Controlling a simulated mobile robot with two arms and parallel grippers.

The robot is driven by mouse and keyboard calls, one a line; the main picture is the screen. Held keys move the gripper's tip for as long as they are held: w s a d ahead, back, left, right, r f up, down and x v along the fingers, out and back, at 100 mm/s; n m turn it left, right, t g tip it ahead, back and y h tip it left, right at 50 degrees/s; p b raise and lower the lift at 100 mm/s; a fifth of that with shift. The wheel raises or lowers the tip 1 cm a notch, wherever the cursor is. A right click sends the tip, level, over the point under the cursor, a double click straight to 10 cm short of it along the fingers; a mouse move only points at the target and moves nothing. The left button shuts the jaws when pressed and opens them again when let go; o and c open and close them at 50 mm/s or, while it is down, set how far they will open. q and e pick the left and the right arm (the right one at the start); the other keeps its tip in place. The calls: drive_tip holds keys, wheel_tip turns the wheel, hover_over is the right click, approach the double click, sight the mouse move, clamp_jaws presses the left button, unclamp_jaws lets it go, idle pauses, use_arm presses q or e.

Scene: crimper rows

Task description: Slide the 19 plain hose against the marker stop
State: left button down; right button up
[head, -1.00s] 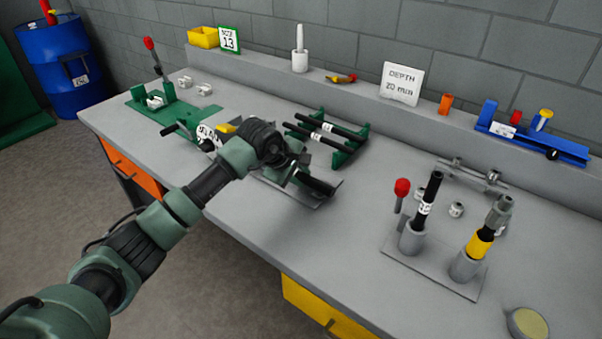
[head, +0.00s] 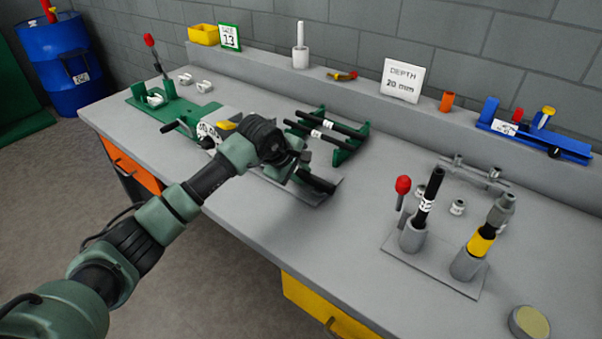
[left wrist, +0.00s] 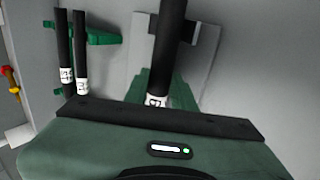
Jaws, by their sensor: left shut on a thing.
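My left gripper (head: 295,168) is shut on a thick black hose (head: 317,182) and holds it over a grey plate fixture (head: 328,195) on the bench. In the left wrist view the hose (left wrist: 170,45) has a white label (left wrist: 156,101) close to the gripper, its print too small to read surely. The hose runs away over the pale plate (left wrist: 204,62), past a dark bracket (left wrist: 187,30). I cannot tell whether the bracket is the marker stop, nor whether the hose end touches a stop. My right gripper is not in view.
Two labelled black hoses lie on a green rack (head: 347,154) beside the gripper. A crimper with a crank (head: 206,134) stands left. At right, a grey stand (head: 435,269) holds upright hoses. A "DEPTH 20 mm" sign (head: 403,81) stands on the back ledge. The front middle bench is clear.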

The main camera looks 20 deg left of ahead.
use_arm(q)
drive_tip(key=shift+w+a+b, duration=0.35)
drive_tip(key=shift+a+b, duration=0.05)
drive_tip(key=shift+a, duration=0.45)
drive_tip(key=shift+w+a+f+b, duration=0.15)
drive_tip(key=shift+a+b, duration=0.3)
drive_tip(key=shift+a, duration=0.55)
drive_tip(key=c, duration=1.2)
unclamp_jaws()
drive_tip(key=shift+o, duration=0.6)
drive_tip(key=shift+f, duration=0.1)
